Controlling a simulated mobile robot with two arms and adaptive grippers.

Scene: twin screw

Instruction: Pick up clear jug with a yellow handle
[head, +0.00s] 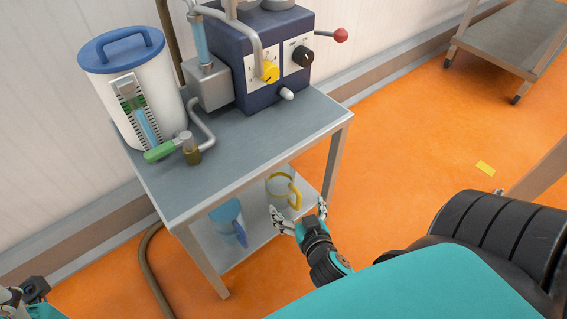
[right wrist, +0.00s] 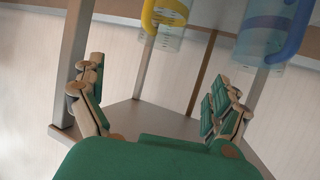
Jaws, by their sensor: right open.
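The clear jug with a yellow handle (head: 281,178) stands on the lower shelf of the metal table, partly under the top's front edge. It also shows at the top of the right wrist view (right wrist: 165,20), which looks upside down. My right gripper (head: 298,213) is open and empty, with its fingers spread just in front of the jug, apart from it. In the right wrist view the space between its fingers (right wrist: 153,88) is empty. My left gripper (head: 25,296) is at the bottom left corner, far from the jug, and its jaws are unclear.
A blue jug (head: 228,220) stands left of the clear jug on the shelf (head: 255,232). The table top (head: 240,148) overhangs both, with a front leg (head: 205,265) at left and another leg (head: 335,165) at right. A white tank and blue machine stand on top.

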